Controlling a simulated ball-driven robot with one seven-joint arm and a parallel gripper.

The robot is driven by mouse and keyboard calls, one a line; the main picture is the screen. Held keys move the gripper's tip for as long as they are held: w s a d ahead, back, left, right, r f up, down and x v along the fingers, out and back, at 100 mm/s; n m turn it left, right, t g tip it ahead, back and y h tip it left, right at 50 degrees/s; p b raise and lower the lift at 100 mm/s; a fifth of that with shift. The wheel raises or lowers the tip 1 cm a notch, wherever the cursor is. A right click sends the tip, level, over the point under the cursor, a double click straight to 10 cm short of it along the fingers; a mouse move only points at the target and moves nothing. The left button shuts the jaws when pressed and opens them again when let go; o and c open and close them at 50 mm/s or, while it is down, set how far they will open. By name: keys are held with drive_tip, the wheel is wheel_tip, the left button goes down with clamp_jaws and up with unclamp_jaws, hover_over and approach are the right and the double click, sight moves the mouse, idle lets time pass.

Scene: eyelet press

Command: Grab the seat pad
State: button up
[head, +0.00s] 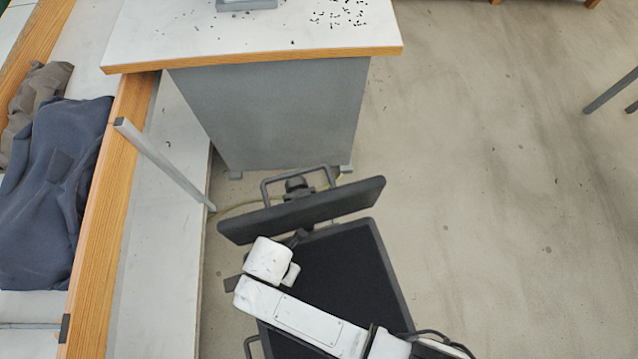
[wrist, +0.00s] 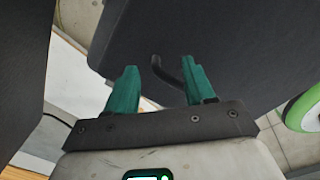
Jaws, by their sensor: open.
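Two dark panels stand by the desk in the head view: a thin upright panel (head: 335,200) and a broad flat dark one (head: 350,270) below it. I cannot tell surely which is the seat pad. In the wrist view a large dark panel (wrist: 235,45) fills the top behind my gripper (wrist: 162,86). The green fingers are apart with nothing between them touching both. A dark curved bar (wrist: 187,72) shows beyond them, near the right finger; contact cannot be told. In the head view my arm lies over the flat panel and the fingers are not clearly seen.
A grey-sided table (head: 270,110) stands behind the panels. A long wood-edged bench (head: 95,265) with dark cloth (head: 50,200) is at left, with a grey post (head: 165,165) beside it. Open floor (head: 500,200) lies at right. A green-rimmed round part (wrist: 300,112) shows in the wrist view.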

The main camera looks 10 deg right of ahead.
drive_tip(key=shift+f, duration=0.65)
drive_tip(key=shift+c, duration=0.2)
clamp_jaws()
idle(0.8)
